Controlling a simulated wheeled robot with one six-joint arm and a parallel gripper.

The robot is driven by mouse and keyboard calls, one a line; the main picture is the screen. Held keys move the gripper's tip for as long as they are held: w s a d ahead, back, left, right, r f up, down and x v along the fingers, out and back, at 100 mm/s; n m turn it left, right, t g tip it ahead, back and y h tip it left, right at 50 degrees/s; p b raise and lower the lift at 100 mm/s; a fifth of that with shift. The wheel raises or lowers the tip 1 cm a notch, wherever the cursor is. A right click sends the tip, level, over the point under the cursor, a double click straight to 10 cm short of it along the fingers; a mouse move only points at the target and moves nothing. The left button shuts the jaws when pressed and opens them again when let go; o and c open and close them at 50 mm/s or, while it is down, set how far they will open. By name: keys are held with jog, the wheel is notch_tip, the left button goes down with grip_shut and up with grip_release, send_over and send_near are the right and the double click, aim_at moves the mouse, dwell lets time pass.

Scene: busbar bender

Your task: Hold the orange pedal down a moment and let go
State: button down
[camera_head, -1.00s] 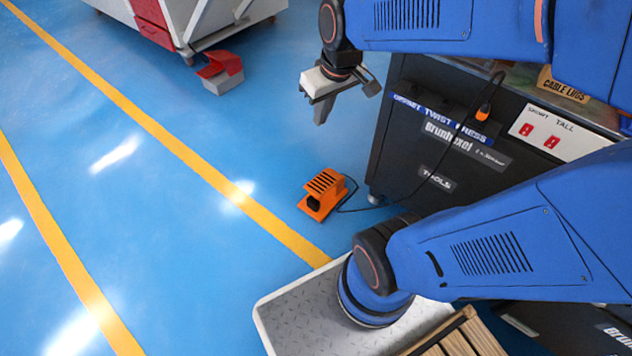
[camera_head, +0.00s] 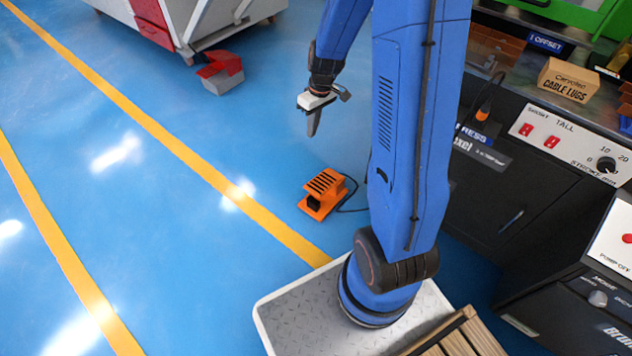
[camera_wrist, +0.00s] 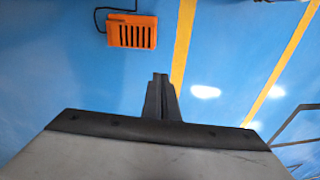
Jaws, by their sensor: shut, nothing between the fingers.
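The orange pedal (camera_head: 324,193) stands on the blue floor, with a slotted top and a dark opening at its front. It also shows in the wrist view (camera_wrist: 132,31), at the top left of centre, with its cable running off the upper edge. My gripper (camera_head: 313,130) points downward in the head view, above the floor and behind the pedal in the picture. In the wrist view its fingers (camera_wrist: 160,92) are together with nothing between them. The gripper and the pedal are apart, with blue floor showing between them.
A black bench (camera_head: 490,190) with a panel of red switches stands to the right. A grey machine with a red and grey pedal (camera_head: 220,72) stands at the upper left. Yellow lines (camera_head: 180,150) cross the open floor at left. A black cable runs from the orange pedal towards the bench.

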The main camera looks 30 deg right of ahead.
jog(key=g, duration=0.1)
send_over(315, 187)
jog(key=w+d, duration=0.2)
jog(key=d, duration=0.1)
notch_tip(315, 187, down, 18)
jog(key=shift+s+d+n, duration=0.2)
jog(key=shift+n, duration=0.2)
jog(key=a+f, duration=0.1)
jog(key=f, duration=0.8)
jog(key=s+a+f, duration=0.1)
jog(key=f, duration=0.3)
jog(key=shift+a+f, duration=0.35)
